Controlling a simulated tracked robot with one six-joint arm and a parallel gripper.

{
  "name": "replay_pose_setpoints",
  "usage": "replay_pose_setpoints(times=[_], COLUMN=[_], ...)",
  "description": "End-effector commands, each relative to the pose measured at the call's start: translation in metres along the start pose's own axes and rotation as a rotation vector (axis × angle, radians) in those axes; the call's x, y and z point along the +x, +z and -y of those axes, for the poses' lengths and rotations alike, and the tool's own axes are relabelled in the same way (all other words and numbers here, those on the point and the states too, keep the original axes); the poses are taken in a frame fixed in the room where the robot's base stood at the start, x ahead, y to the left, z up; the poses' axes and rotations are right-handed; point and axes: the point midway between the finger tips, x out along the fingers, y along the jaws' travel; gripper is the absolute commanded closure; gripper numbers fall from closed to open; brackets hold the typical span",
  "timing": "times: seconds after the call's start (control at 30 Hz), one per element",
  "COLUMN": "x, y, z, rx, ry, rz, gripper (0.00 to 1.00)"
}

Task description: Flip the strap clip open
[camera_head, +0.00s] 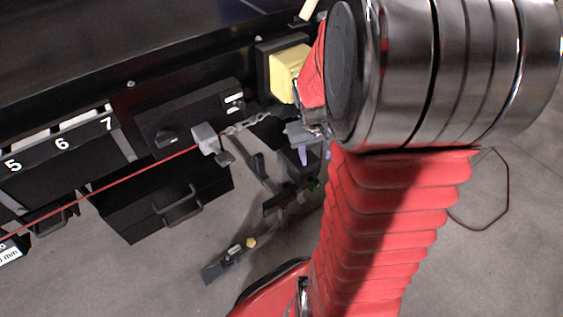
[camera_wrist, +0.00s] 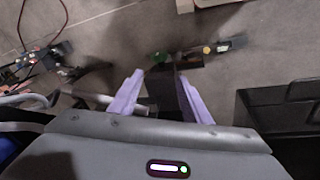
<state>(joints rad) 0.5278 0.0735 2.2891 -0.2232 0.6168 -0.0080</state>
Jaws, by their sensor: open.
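A thin red strap (camera_head: 110,184) runs up from the left edge along the front of the black bench. It ends at a small grey block (camera_head: 205,138), which looks like the strap clip, with a short chain (camera_head: 245,122) beside it. Whether the clip is shut is too small to tell. My gripper (camera_wrist: 160,75) has two purple fingers spread apart with nothing held between them. In the head view one purple finger (camera_head: 302,152) shows to the right of the clip, apart from it, partly hidden by my arm. I cannot make out the clip in the wrist view.
The black bench carries a panel with a knob (camera_head: 166,137), a yellow block (camera_head: 287,70) and slots numbered 5 to 7. A black drawer with a handle (camera_head: 178,205) hangs below. Small tools (camera_head: 225,262) lie lower down, over the grey floor (camera_head: 150,285).

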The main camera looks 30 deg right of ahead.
Motion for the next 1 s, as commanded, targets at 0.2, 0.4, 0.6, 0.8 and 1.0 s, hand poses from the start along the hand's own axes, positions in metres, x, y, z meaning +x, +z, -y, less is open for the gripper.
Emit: replay_pose_setpoints(times=[0.2,0.4,0.6,0.8,1.0], x=[0.058,0.111,0.165,0.214,0.260], y=[-0.001,-0.008,-0.024,-0.043,-0.058], z=[-0.040,-0.075,-0.108,-0.135,-0.153], rx=[0.029,0.028,-0.003,-0.055,-0.105], ry=[0.017,0.033,0.047,0.054,0.045], rz=[0.050,0.046,-0.013,-0.103,-0.202], gripper=[0.56,0.56,0.56,0.56,0.56])
